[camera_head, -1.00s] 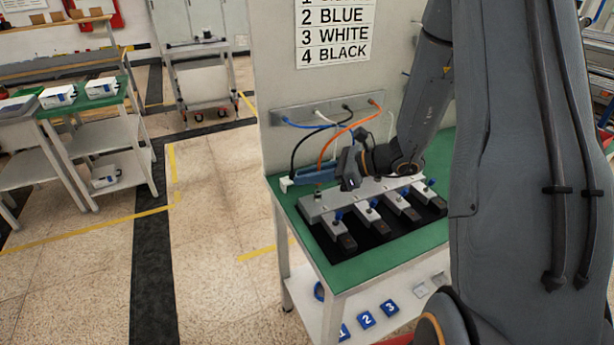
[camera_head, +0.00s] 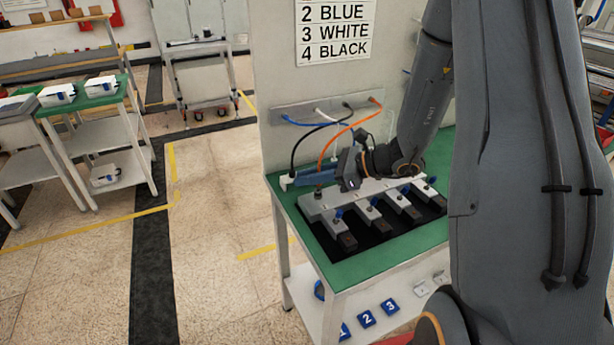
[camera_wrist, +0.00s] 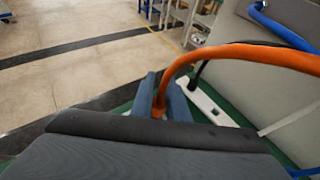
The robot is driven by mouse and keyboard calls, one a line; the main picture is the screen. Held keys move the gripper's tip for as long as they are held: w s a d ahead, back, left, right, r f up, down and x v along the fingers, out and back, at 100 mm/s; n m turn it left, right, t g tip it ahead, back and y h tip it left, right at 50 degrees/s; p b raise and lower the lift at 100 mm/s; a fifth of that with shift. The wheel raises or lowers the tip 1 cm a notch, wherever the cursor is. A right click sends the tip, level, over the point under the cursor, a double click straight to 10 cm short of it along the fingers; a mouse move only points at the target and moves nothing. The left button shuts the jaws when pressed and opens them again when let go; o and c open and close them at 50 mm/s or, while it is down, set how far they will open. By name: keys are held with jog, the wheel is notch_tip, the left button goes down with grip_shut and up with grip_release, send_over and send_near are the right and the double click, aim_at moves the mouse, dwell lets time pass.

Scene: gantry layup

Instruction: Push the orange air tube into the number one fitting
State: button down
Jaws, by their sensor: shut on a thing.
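The orange air tube (camera_head: 327,145) arches from the back panel down to my gripper (camera_head: 308,179). In the wrist view my gripper (camera_wrist: 160,100) has its two blue-grey fingers closed around the orange tube (camera_wrist: 228,50) near its lower end. The tube's tip is hidden behind the wrist housing. A pale grey manifold bar (camera_head: 334,204) lies on the green bench, with a dark upright fitting (camera_head: 318,192) near its left end. My gripper is above and behind this end. Fitting numbers cannot be read, and my wrist covers part of the bar.
Several blocks with blue knobs (camera_head: 338,213) line the bar's front on a black mat. Black (camera_head: 296,148), white and blue tubes hang close behind. A white slotted rack (camera_wrist: 212,108) is beside the fingers. The panel's sign (camera_head: 335,30) lists 2 blue, 3 white, 4 black.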

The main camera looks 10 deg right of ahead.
jog(key=shift+f+b, duration=0.55)
jog(key=shift+f, duration=0.35)
jog(key=c, duration=1.6)
grip_release()
jog(key=shift+c, duration=0.2)
jog(key=b+v, duration=0.1)
jog(key=v, duration=0.7)
jog(key=shift+b, duration=0.35)
jog(key=shift+a, duration=0.1)
jog(key=shift+r, duration=0.1)
